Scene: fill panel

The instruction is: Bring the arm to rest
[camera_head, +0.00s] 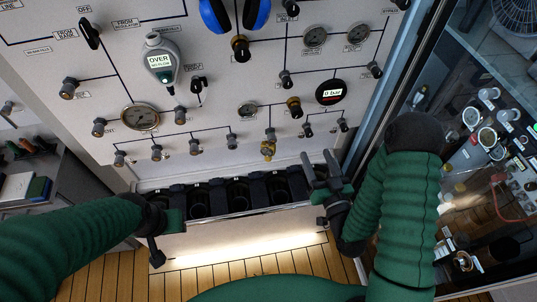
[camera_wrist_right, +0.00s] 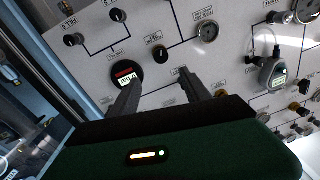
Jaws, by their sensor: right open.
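My right gripper (camera_head: 322,171) is in front of the lower right part of the fill panel (camera_head: 222,105), by the right end of a row of dark holders. Its two fingers are spread and nothing is between them. In the right wrist view the fingers of the right gripper (camera_wrist_right: 160,90) point at the panel, with a round "0 bar" display (camera_wrist_right: 126,75) beyond the left finger. My left gripper (camera_head: 163,228) is low at the left end of the holder row. I cannot tell whether its jaws are open or shut.
The row of dark holders (camera_head: 238,197) runs below the panel. A handheld "OVER" meter (camera_head: 162,58) and blue ear defenders (camera_head: 235,12) hang on the panel. A window (camera_head: 480,120) with a metal frame is at right. A side desk with books (camera_head: 27,187) is at left.

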